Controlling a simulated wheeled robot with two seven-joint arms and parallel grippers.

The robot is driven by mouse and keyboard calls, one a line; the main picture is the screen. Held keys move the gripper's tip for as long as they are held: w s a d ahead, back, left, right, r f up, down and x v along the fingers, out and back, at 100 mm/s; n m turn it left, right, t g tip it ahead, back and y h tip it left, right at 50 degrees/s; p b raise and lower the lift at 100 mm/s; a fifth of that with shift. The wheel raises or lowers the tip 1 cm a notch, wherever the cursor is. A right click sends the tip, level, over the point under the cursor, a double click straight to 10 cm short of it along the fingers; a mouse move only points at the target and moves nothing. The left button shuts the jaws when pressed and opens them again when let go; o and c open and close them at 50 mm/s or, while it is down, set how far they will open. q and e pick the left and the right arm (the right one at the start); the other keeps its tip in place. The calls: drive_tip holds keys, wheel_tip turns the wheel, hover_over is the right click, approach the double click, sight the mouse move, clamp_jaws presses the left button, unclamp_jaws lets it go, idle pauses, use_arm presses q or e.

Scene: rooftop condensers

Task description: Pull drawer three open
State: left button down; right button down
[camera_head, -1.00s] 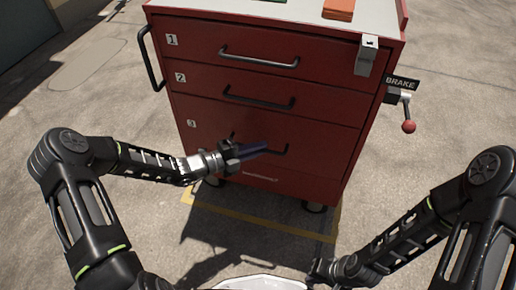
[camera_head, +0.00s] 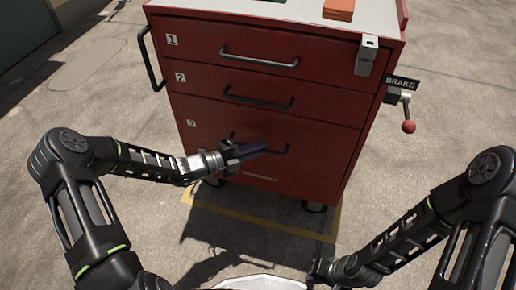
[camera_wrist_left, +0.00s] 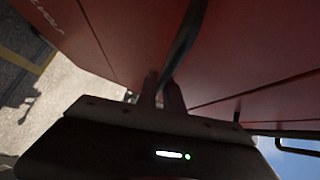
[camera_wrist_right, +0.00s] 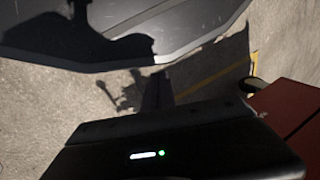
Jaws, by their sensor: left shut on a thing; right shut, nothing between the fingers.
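Drawer three (camera_head: 325,150) is the tall lowest drawer of the red cabinet, marked with a small "3" label at its left. Its front looks flush with the cabinet, though a small gap would be hard to tell. My left gripper (camera_head: 262,148) is at the drawer's dark bar handle (camera_head: 286,150), shut on it and covering its middle. In the left wrist view the handle (camera_wrist_left: 186,38) runs down between the fingertips (camera_wrist_left: 161,92). My right gripper (camera_wrist_right: 158,90) is shut and empty, low over the ground, apart from the cabinet.
Drawer two (camera_head: 205,88) and drawer one (camera_head: 210,40) above are shut. A metal latch (camera_head: 366,58) hangs at the top right corner. A brake lever with a red knob (camera_head: 408,127) sticks out at the right. Open concrete (camera_head: 440,40) surrounds the wheeled cabinet.

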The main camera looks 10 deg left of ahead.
use_arm(q)
drive_tip(key=shift+s, duration=0.1)
use_arm(e)
drive_tip(key=shift+r, duration=0.1)
